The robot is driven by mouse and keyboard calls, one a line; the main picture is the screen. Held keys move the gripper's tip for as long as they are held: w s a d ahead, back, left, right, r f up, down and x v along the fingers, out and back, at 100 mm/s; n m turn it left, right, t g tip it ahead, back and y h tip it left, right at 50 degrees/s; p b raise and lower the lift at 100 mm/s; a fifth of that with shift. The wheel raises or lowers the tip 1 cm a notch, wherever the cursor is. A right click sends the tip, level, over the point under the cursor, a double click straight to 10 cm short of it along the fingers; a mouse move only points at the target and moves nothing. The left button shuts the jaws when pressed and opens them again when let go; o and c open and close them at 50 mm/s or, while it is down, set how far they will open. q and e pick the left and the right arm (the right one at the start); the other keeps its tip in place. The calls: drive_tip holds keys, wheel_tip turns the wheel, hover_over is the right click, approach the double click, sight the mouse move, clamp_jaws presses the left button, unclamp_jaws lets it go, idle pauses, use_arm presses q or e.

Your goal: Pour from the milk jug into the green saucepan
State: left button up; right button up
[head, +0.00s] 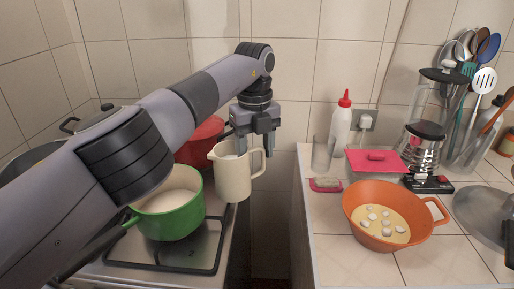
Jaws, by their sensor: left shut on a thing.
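The cream milk jug (233,179) is in the middle of the head view, upright, its spout to the left and its handle to the right. My left gripper (255,143) comes down from above and is shut on the jug near its rim and handle. The green saucepan (172,221) stands on the stove to the left of the jug and lower. It holds a pale liquid, and its handle points left. My left arm covers part of its left side. My right gripper is not in view.
A red pot (203,139) stands behind the saucepan on the stove (150,262). Across a gap, the tiled counter (345,262) holds an orange pan (358,219), a glass (322,154), a white bottle with red cap (341,125), a blender (424,150) and a utensil holder.

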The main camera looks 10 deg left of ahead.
use_arm(q)
drive_tip(key=shift+w+a+r, duration=0.1)
drive_tip(key=shift+a, duration=0.2)
drive_tip(key=shift+s+a+r+t+h, duration=0.55)
drive_tip(key=shift+a+r+t+h, duration=0.05)
drive_tip(key=shift+a+r+h, duration=0.2)
drive_tip(key=s+a+r+t+h, duration=0.3)
drive_tip(key=a+r+h, duration=0.1)
drive_tip(key=r, duration=0.3)
drive_tip(key=shift+s+a+r+h, duration=0.2)
drive_tip(key=shift+a+h, duration=0.2)
drive_tip(key=shift+a, duration=0.2)
idle(0.5)
drive_tip(key=shift+s+a+f+t+h+b, duration=0.35)
drive_tip(key=shift+t+h+b, duration=0.35)
drive_tip(key=shift+b, duration=1.35)
drive_tip(key=shift+s+a+f+t+h+b, duration=0.35)
drive_tip(key=shift+h+b, duration=0.55)
drive_tip(key=shift+b, duration=1.1)
idle(1.0)
